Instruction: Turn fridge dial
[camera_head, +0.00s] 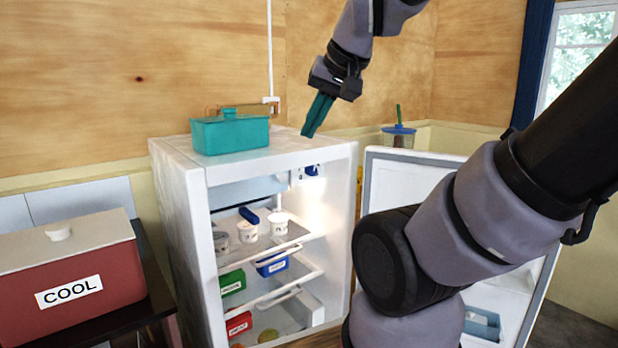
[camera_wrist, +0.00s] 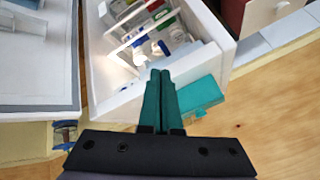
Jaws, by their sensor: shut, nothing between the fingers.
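The white fridge (camera_head: 180,210) stands open in the middle of the head view, with its door (camera_head: 400,175) swung out to the right. A small blue-and-white fitting, perhaps the dial (camera_head: 312,170), shows high inside at the right, under the top panel. My gripper (camera_head: 312,125) is above the fridge top near its right side, pointing down, with its teal fingers shut and empty. In the wrist view the shut fingers (camera_wrist: 160,75) lie in front of the fridge's top edge, and the open interior (camera_wrist: 140,30) shows beyond them. I cannot make out the dial there.
A teal lidded box (camera_head: 230,134) sits on the fridge top, left of my gripper. Shelves hold cups (camera_head: 279,222) and green, blue and red containers. A red cooler (camera_head: 75,275) stands left. My arm crosses in front of the open door.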

